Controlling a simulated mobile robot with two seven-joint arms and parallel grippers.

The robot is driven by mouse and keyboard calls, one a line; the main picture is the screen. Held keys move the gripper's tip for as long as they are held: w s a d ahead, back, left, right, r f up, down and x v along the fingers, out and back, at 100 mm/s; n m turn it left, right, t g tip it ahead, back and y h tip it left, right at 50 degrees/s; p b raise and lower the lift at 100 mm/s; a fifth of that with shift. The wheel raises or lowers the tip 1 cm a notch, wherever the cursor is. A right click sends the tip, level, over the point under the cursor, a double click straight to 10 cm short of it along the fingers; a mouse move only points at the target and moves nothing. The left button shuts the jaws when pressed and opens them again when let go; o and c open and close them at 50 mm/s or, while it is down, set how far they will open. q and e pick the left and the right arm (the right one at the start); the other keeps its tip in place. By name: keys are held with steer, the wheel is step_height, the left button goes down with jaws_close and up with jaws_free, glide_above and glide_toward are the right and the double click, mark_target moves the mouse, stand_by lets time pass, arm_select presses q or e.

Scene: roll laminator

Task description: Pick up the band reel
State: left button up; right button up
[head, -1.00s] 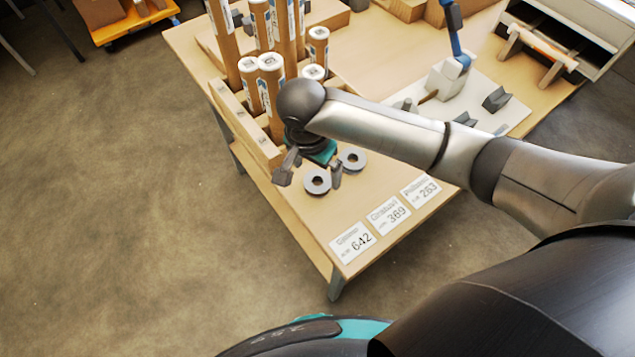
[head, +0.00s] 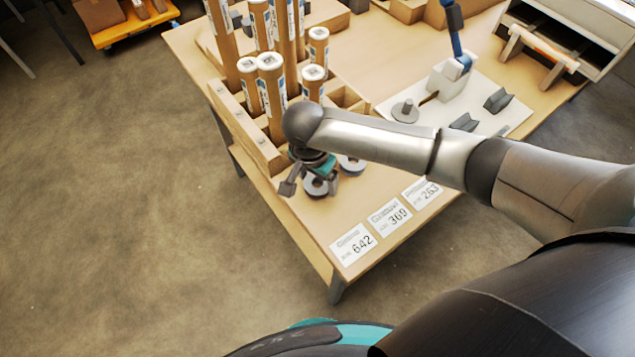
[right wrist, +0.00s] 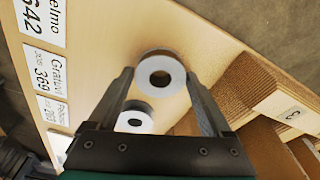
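Two grey band reels, flat rings with a centre hole, lie on the wooden table. The nearer reel (head: 318,191) sits beneath my right gripper (head: 311,187) and is partly covered by it. The farther reel (head: 352,168) lies just behind, partly hidden by my arm. In the right wrist view, the open fingers of my right gripper (right wrist: 160,74) frame one reel (right wrist: 176,72). The other reel (right wrist: 146,124) shows closer to the gripper's base. The fingers appear empty, and I cannot tell whether they touch the reel. My left gripper is not in view.
A wooden rack (head: 242,128) with several upright rolls (head: 272,98) stands just behind the gripper. Label cards (head: 352,245) lie along the table's front edge. A white board (head: 450,107) with a blue-handled tool (head: 455,35) is farther right.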

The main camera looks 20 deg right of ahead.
steer(key=c, duration=1)
steer(key=shift+c, duration=0.2)
